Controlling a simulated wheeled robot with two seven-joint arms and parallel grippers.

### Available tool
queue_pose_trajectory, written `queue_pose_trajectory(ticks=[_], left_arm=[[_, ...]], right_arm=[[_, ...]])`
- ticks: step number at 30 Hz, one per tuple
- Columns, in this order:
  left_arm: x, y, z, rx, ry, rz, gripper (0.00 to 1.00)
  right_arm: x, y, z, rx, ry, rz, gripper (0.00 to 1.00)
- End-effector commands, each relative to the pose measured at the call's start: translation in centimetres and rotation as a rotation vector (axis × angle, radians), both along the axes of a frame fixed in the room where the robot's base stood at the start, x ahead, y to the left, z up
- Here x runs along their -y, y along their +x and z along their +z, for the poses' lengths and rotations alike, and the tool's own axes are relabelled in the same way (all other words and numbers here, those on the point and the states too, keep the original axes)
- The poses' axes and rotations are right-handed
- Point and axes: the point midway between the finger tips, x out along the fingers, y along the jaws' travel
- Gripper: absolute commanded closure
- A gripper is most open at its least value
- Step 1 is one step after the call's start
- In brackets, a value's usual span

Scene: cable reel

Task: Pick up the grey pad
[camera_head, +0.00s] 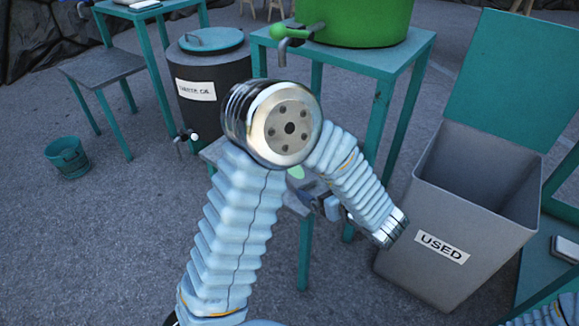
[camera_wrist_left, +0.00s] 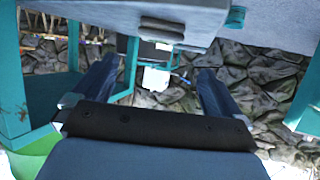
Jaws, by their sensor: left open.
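My left gripper (camera_head: 328,205) is at this table's right side, partly hidden by my own wrist. In the left wrist view its two dark blue fingers (camera_wrist_left: 157,72) are spread apart. Nothing is held between them. A pale, speckled grey surface (camera_wrist_left: 265,40) spans the top of that view. My right gripper is not in view.
A grey bin labelled USED (camera_head: 440,248), its teal lid open, stands close right of my left gripper. A green drum (camera_head: 365,22) sits on a teal table behind. A dark lidded barrel (camera_head: 212,88) and a teal bucket (camera_head: 68,157) stand left. Floor at lower left is clear.

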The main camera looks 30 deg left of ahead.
Motion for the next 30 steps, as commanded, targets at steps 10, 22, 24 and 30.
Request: queue_pose_trajectory(ticks=[10,22,24,30], left_arm=[[-5.2,2.6,-2.5,-0.002,-0.001,0.000,0.00],[-9.3,4.9,-4.4,-0.003,-0.002,0.001,0.00],[-9.6,5.1,-4.6,-0.002,-0.002,-0.001,0.00],[-9.7,5.2,-4.6,-0.001,-0.002,-0.002,0.00]], right_arm=[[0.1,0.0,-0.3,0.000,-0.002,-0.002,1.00],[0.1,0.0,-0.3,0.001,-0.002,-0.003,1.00],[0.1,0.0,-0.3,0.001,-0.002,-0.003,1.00],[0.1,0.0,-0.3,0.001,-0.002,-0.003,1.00]])
